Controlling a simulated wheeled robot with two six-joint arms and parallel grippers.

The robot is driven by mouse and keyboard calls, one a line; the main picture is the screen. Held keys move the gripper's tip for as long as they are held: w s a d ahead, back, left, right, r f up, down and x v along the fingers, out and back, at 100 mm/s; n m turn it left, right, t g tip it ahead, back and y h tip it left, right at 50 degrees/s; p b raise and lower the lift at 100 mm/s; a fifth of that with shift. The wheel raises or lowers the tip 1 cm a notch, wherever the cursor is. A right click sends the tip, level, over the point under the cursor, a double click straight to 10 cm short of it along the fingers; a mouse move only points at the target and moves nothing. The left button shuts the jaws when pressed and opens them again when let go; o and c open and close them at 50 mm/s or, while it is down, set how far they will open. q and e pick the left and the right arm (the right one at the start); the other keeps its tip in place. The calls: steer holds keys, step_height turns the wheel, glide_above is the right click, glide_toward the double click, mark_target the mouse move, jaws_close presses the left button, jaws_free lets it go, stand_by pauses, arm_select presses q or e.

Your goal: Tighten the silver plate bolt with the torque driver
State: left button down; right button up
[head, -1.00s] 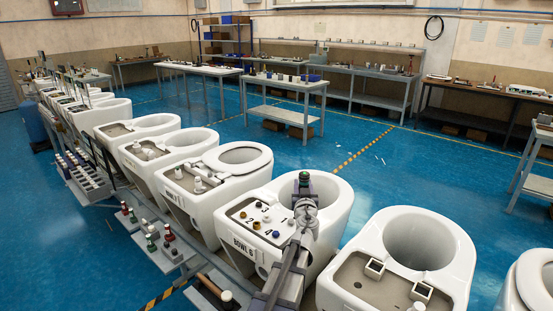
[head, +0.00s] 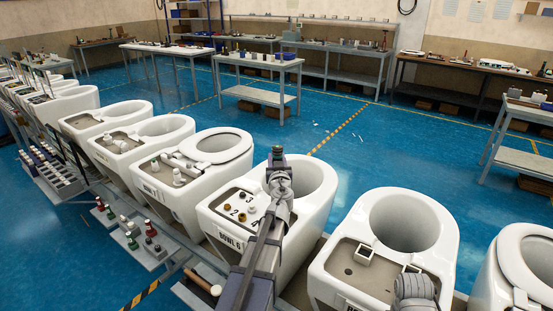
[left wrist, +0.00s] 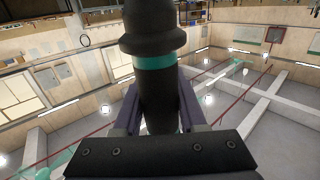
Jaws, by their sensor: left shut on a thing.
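My left gripper (head: 277,160) is shut on the torque driver (head: 277,151), above the bowl labelled BOWL 6 (head: 229,241). In the left wrist view the driver (left wrist: 155,90) is dark with a teal band and stands between the finger pads. Its working tip cannot be made out in either view. The numbered plate (head: 222,199) on BOWL 6 carries brass-coloured bolts (head: 232,208). My left arm covers the plate's right part, and I cannot make out the silver bolt. Part of my right arm shows at the bottom right, but its gripper does not.
More white bowls stand in a row to the left, and another (head: 386,242) is to the right. Small trays with bottles (head: 130,232) line the near left side.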

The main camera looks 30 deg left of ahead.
steer(key=shift+f, duration=0.15)
steer(key=shift+f+b, duration=2.8)
steer(key=shift+b, duration=0.15)
steer(key=shift+f+b, duration=0.8)
steer(key=shift+f, duration=0.05)
steer(key=shift+f+b, duration=0.5)
steer(key=shift+b, duration=0.05)
stand_by(2.5)
